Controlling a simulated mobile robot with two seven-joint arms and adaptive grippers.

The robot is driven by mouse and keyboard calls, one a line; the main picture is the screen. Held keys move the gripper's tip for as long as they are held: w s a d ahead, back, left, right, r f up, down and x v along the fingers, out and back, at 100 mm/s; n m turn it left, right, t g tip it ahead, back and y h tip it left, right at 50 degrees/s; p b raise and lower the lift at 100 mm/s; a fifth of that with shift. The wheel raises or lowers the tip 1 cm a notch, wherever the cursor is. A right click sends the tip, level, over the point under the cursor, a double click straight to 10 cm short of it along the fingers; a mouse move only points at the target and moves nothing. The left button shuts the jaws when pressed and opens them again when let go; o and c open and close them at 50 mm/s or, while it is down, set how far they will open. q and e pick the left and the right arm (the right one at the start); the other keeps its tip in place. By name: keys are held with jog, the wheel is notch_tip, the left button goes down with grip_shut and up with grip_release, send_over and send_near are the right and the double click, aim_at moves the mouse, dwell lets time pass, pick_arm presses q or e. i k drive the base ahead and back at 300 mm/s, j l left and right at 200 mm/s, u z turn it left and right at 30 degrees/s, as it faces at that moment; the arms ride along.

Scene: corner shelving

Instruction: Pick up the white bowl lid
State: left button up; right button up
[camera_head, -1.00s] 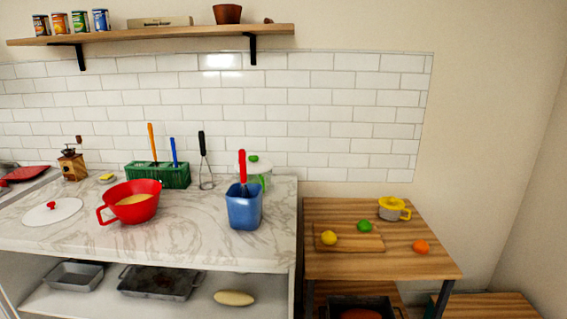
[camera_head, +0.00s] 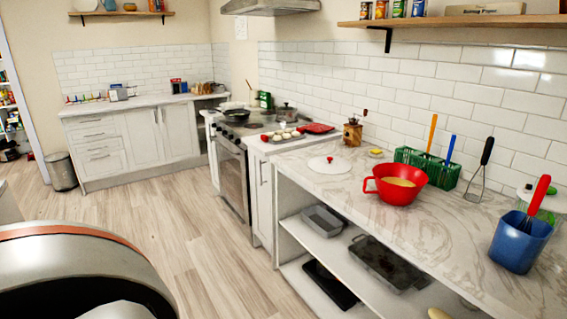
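The white bowl lid (camera_head: 328,165) is a flat white disc with a small red knob. It lies on the marble counter (camera_head: 440,222), to the left of a red bowl (camera_head: 397,185) with a handle and pale yellow contents. The lid is in full view with nothing on it. Neither of my grippers is in view. A rounded dark and grey part with an orange stripe fills the bottom left corner and is probably mine.
The wooden floor (camera_head: 190,240) is clear left of the counter.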

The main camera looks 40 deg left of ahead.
aim_at(328, 165)
jog(key=u, duration=1.1)
jog(key=i+j+z, duration=0.1)
jog(key=z, duration=0.3)
jog(key=j+z, duration=0.2)
jog(key=z, duration=0.2)
jog(key=i+j+z, duration=0.15)
jog(key=z, duration=0.3)
jog(key=j+z, duration=0.45)
jog(key=j, duration=0.55)
jog(key=j+z, duration=0.1)
jog(key=j, duration=0.55)
jog(key=j+z, duration=0.1)
jog(key=j, duration=0.55)
jog(key=k+j, duration=0.15)
jog(key=j, duration=0.5)
jog(key=j+z, duration=0.05)
